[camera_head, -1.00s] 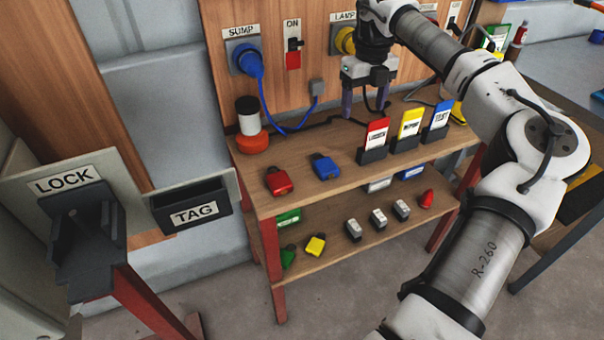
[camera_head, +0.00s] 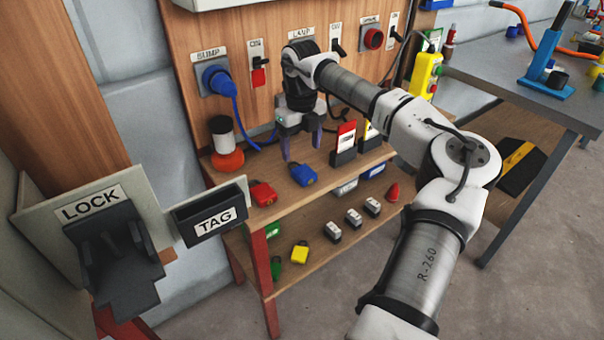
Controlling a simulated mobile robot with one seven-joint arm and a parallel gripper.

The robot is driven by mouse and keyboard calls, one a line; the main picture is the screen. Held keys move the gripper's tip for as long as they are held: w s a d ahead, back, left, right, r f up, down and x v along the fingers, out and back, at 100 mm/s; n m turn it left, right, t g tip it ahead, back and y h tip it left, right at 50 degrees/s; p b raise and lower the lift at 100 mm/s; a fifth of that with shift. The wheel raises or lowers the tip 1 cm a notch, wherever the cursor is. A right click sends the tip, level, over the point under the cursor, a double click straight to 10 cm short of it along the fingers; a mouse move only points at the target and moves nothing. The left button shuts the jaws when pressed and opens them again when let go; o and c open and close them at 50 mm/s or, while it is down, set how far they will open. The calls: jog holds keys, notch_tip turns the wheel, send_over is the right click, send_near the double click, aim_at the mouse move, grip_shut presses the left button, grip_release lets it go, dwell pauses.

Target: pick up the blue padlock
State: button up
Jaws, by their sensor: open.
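The blue padlock (camera_head: 302,174) lies on the upper wooden shelf, to the right of a red padlock (camera_head: 263,194). My gripper (camera_head: 302,153) points down above the shelf, open and empty. Its two purple fingers are spread, and in the picture their tips are just above and behind the blue padlock. I cannot tell the exact height of the tips over the shelf. No part of the blue padlock looks covered by the fingers.
A red and white tag in a black holder (camera_head: 344,147) stands close right of my gripper. The lower shelf holds a yellow padlock (camera_head: 299,253) and several small blocks.

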aim_at(303, 170)
notch_tip(303, 170, down, 7)
jog(key=shift+s+d+f+p, duration=0.1)
jog(key=shift+d+f+p, duration=0.05)
jog(key=shift+p, duration=0.4)
jog(key=c, duration=1.1)
jog(key=shift+c, duration=0.2)
